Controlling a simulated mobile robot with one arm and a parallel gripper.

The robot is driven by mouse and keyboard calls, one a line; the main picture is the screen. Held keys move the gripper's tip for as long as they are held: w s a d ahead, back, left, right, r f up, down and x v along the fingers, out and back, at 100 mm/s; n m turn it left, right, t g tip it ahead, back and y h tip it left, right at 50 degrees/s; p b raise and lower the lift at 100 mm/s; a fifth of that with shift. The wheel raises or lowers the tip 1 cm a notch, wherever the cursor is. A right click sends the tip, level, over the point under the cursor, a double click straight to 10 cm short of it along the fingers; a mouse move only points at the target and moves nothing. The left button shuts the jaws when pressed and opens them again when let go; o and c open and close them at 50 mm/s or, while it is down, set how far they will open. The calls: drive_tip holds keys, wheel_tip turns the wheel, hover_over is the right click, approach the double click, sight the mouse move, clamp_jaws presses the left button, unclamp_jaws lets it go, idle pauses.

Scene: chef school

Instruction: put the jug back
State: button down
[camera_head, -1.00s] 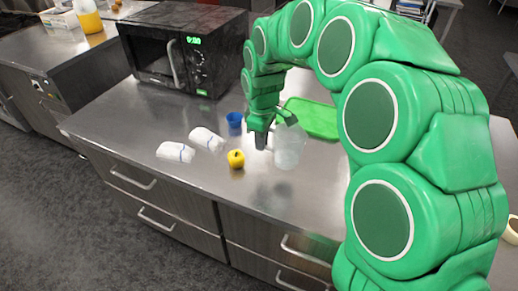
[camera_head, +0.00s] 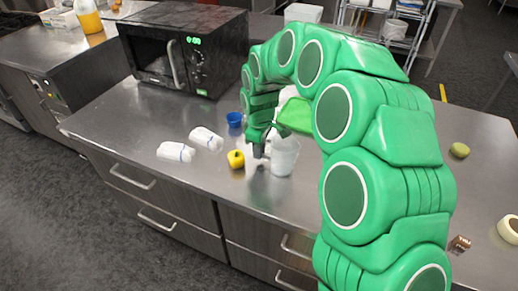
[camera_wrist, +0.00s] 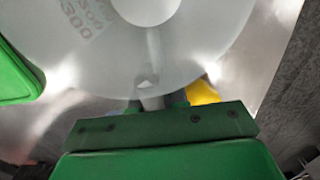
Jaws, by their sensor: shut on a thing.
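The jug (camera_head: 286,160) is translucent white and upright at the counter's middle, just right of the yellow fruit. My gripper (camera_head: 261,150) reaches down at the jug's left side and is shut on it, seemingly at the handle. In the wrist view the jug (camera_wrist: 200,45) fills the upper part, with printed measuring marks on its wall. The handle meets my gripper (camera_wrist: 152,103) at the bottom middle. I cannot tell whether the jug's base touches the counter.
A yellow fruit (camera_head: 236,159), a blue cup (camera_head: 234,119) and two white rolled cloths (camera_head: 206,139) lie to the left. A green board (camera_head: 295,115) lies behind the jug, partly hidden by my arm. A black microwave (camera_head: 185,50) stands at the back left.

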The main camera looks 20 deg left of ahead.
drive_tip(key=shift+f, duration=0.1)
drive_tip(key=c, duration=1.1)
unclamp_jaws()
drive_tip(key=shift+c, duration=0.2)
